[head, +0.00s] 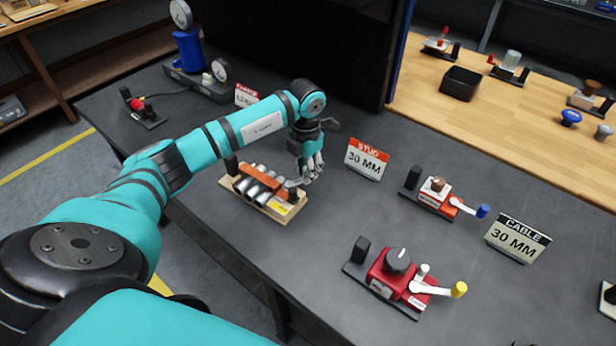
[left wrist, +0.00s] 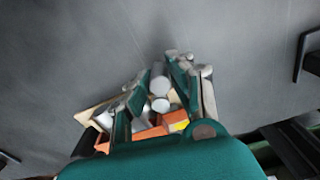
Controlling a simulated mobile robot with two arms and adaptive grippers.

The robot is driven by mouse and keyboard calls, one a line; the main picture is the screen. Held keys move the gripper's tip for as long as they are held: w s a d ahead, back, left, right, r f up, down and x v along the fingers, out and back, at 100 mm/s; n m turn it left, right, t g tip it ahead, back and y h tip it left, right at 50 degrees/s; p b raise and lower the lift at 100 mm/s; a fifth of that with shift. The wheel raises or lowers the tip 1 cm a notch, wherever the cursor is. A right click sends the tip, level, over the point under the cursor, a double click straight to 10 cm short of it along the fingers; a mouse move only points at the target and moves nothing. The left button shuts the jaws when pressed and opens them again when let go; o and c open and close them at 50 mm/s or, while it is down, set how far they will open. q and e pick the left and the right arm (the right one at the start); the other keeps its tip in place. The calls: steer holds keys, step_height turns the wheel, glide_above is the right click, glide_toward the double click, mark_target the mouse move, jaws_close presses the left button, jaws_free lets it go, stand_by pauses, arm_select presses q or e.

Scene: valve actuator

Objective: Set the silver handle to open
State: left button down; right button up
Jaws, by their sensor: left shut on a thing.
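A device on a light wooden base (head: 283,213) holds several silver cylinders and orange bars (head: 274,176) on the dark table. A curved silver handle (head: 292,184) sticks out at its right end, partly hidden by my fingers. My left gripper (head: 311,172) reaches down at that end and is shut on the silver handle. In the left wrist view, a pale round-ended piece (left wrist: 159,104) shows between the fingers of the left gripper (left wrist: 162,72), with the orange bar below. The fingers hide much of the grip. My right gripper is not in view.
A "STUD 30 MM" sign (head: 366,159) stands just right of the gripper. An orange device with a blue-tipped lever (head: 440,197), a red one with a yellow-tipped lever (head: 400,277) and a "CABLE 30 MM" sign (head: 516,239) stand farther right. The table between is clear.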

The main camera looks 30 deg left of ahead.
arm_select(q)
steer(key=n, duration=0.1)
steer(key=a+n, duration=0.1)
steer(key=n+b, duration=0.1)
steer(key=shift+w+a, duration=0.25)
steer(key=shift+a+n, duration=0.25)
steer(key=shift+n, duration=0.5)
steer(key=shift+a+n, duration=0.2)
steer(key=shift+n, duration=0.55)
steer(key=c, duration=1.2)
jaws_free()
step_height(320, 180, up, 12)
